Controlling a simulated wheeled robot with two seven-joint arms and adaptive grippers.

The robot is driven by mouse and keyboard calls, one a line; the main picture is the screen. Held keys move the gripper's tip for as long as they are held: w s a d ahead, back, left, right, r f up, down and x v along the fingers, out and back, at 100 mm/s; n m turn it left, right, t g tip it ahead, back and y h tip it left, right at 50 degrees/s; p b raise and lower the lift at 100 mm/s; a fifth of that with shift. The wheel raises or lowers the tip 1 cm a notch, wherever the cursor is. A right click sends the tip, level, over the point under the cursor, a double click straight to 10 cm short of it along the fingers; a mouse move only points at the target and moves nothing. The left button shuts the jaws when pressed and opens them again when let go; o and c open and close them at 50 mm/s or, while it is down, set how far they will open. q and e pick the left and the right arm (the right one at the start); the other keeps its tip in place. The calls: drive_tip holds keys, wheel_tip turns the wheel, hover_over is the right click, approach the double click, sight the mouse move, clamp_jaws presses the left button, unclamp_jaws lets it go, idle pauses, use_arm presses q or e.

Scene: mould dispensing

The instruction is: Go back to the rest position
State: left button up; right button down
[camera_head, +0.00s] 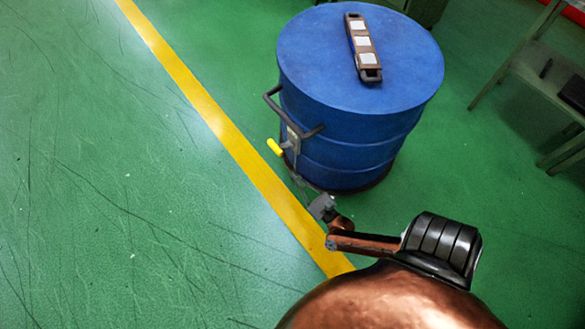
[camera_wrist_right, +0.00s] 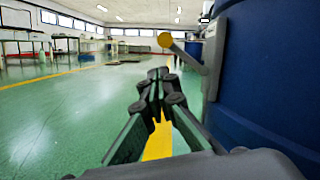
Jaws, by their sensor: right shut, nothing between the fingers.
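My right gripper (camera_head: 297,179) reaches in from the lower right in the head view, low beside the blue drum (camera_head: 346,155). In the right wrist view its fingers (camera_wrist_right: 158,74) are together with nothing between them. The drum fills the right side of that view (camera_wrist_right: 268,70). My left gripper is not in view.
A brown mould (camera_head: 366,67) with three pale squares lies on the drum's top. A dark bar handle (camera_head: 272,105) juts from the drum's side. A green bench frame (camera_head: 520,72) stands at the right. The green floor left of the yellow line (camera_head: 208,108) is clear.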

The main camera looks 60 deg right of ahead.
drive_tip(key=shift+s+a+f, duration=0.1)
drive_tip(key=shift+s+a, duration=0.05)
drive_tip(key=shift+s, duration=0.2)
idle(0.3)
